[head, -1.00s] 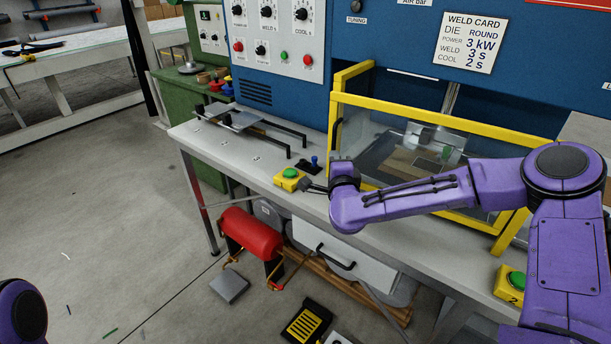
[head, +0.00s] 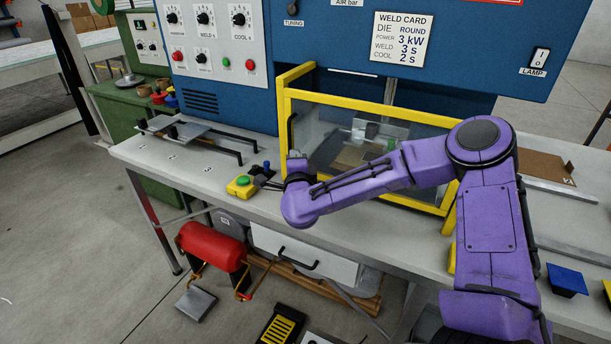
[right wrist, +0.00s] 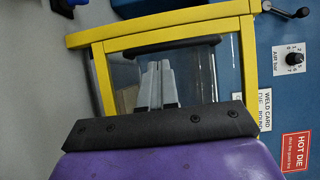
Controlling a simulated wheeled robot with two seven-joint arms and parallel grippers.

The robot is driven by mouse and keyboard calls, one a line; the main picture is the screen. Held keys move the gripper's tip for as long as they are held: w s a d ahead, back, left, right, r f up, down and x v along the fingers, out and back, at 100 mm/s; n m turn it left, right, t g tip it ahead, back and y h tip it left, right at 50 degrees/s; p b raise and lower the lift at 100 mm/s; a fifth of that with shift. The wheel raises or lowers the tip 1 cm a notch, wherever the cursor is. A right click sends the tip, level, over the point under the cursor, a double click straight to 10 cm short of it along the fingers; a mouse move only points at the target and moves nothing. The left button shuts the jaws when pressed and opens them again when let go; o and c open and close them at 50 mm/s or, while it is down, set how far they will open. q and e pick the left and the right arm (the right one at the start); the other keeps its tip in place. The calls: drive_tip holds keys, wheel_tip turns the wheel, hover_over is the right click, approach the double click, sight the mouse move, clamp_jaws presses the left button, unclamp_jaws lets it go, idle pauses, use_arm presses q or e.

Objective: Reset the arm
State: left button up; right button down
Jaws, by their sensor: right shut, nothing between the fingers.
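My right arm reaches in from the right in the head view, over the front of the bench (head: 140,160). Its wrist is beside the left end of the yellow-framed guard (head: 300,80). My right gripper (right wrist: 157,85) shows in the right wrist view with its two grey fingers together and nothing between them. It points at the yellow guard frame (right wrist: 160,28); I cannot tell the exact gap. In the head view the fingertips are mostly hidden by the wrist. My left gripper is not in view.
A yellow box with a green button (head: 242,187) and a blue-knobbed lever (head: 266,168) are close to the right wrist. A sliding plate on rails (head: 185,133) is left. Below are a red cylinder (head: 212,246) and a drawer (head: 305,255). Floor at left is open.

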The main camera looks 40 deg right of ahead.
drive_tip(key=b+v, duration=0.3)
drive_tip(key=v, duration=0.8)
drive_tip(key=s+a+f+n+g+y, duration=0.25)
drive_tip(key=f+n, duration=0.35)
drive_tip(key=f, duration=0.5)
drive_tip(key=s+a+f+n+g+y, duration=0.25)
drive_tip(key=a+f+n+y, duration=0.2)
drive_tip(key=f, duration=0.55)
drive_tip(key=s+d+f+n+g, duration=0.1)
drive_tip(key=s+f+n+g, duration=0.2)
drive_tip(key=s+f, duration=0.6)
drive_tip(key=s+d+f+n+g+h, duration=0.1)
drive_tip(key=s+d+f+n+g, duration=0.1)
drive_tip(key=s+f, duration=0.7)
drive_tip(key=s+n+g, duration=0.1)
drive_tip(key=s+n, duration=0.1)
drive_tip(key=s, duration=0.5)
drive_tip(key=shift+f+g, duration=0.2)
drive_tip(key=shift+g, duration=0.2)
drive_tip(key=shift+s, duration=0.1)
